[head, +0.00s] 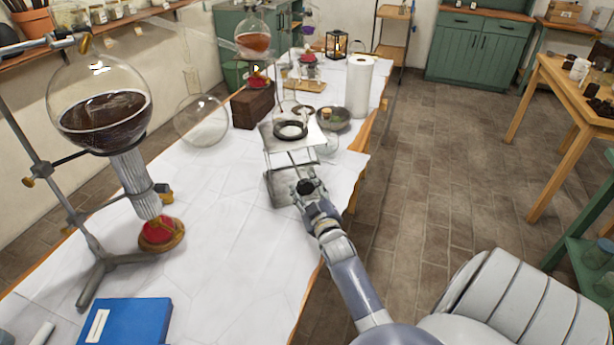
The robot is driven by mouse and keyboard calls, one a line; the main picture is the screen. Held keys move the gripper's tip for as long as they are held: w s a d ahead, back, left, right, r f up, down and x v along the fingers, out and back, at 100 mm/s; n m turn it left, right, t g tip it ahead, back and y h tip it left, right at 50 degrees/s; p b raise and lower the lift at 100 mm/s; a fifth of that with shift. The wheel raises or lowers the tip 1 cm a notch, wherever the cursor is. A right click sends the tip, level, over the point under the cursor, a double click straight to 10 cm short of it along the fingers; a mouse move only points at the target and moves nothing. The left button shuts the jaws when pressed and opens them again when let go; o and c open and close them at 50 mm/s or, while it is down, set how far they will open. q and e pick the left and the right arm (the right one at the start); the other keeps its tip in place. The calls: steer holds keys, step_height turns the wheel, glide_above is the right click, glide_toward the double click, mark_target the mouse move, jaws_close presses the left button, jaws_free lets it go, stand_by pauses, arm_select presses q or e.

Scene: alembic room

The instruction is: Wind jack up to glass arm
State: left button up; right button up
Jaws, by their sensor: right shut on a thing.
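The lab jack (271,140) stands on the white-covered table, its metal top plate raised above its base. A dark ring (290,130) with a clear glass vessel rests on the plate. My right gripper (307,187) is at the jack's near right side, shut on what seems to be its knob; the fingers hide the contact. A faint glass arm (205,42) slopes across the upper left towards a round flask with amber liquid (253,40) at the back. I cannot tell how far the vessel is from the glass arm. My left gripper is not in view.
A large flask of dark liquid (103,112) stands on a stand at left over a red burner. A clear round flask (201,121), a brick-like block (252,105), a bowl (333,118) and a paper roll (357,85) surround the jack.

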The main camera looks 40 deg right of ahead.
steer(key=shift+m, duration=0.9)
steer(key=o, duration=1.1)
steer(key=shift+s+f, duration=0.1)
steer(key=v, duration=1.1)
steer(key=shift+s+a, duration=0.2)
steer(key=shift+s, duration=0.15)
